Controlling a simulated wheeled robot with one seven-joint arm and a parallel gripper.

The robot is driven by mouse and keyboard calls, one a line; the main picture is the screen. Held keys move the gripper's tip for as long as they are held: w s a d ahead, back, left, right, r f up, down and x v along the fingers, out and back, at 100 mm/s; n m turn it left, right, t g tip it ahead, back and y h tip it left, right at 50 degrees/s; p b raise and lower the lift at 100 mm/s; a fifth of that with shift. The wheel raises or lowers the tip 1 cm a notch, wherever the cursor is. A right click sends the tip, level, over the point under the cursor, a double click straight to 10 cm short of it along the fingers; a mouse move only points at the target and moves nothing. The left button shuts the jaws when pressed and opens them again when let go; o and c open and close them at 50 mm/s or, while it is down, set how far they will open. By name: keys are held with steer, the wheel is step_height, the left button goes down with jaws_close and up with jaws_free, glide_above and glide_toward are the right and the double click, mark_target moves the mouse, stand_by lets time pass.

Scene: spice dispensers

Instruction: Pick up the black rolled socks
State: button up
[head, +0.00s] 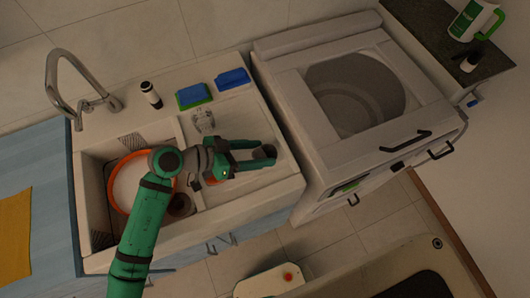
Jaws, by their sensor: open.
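I cannot make out any black rolled socks in the head view. They may be hidden behind my arm or too dark to tell apart. My gripper (258,150) is open, with green and dark grey parts, above the right-hand drainboard of the sink counter. I cannot see anything clearly between its fingers. An orange or red thing shows partly beneath my wrist, too covered to name.
The sink basin holds an orange-rimmed plate (114,194) and a dark round item (181,207). Behind stand a faucet (72,88), a black-and-white dispenser (151,94), green and blue sponges (194,95), a second blue sponge (232,78) and a clear glass (203,121). A washing machine (285,79) stands right.

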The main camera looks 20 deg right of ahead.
steer(key=shift+c, duration=0.5)
steer(key=c, duration=0.7)
